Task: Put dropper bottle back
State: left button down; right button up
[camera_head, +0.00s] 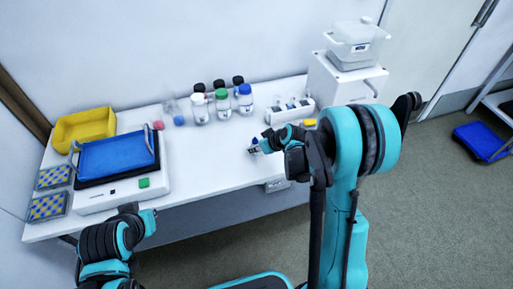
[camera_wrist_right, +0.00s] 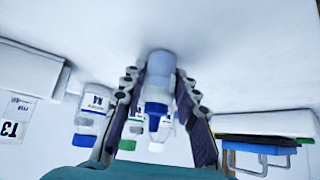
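The dropper bottle (camera_head: 254,147) is small and pale with a blue cap, upright over the white bench near its front. In the right wrist view the dropper bottle (camera_wrist_right: 160,70) sits between the fingertips of my right gripper (camera_wrist_right: 161,85), which appear to touch it on both sides. In the head view my right gripper (camera_head: 262,143) reaches it from the right. I cannot tell whether its base touches the bench. A white holder (camera_head: 290,109) with small items in it stands behind the gripper. My left arm is at lower left; its fingers are not clear.
Several capped bottles (camera_head: 221,103) stand at the back. A blue tray (camera_head: 115,157) on a white device, a yellow bin (camera_head: 84,126) and vial racks (camera_head: 48,206) fill the left side. A white instrument (camera_head: 335,80) stands at the right. The bench's front middle (camera_head: 205,170) is clear.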

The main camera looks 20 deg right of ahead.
jog(key=shift+f, duration=0.15)
jog(key=o, duration=0.6)
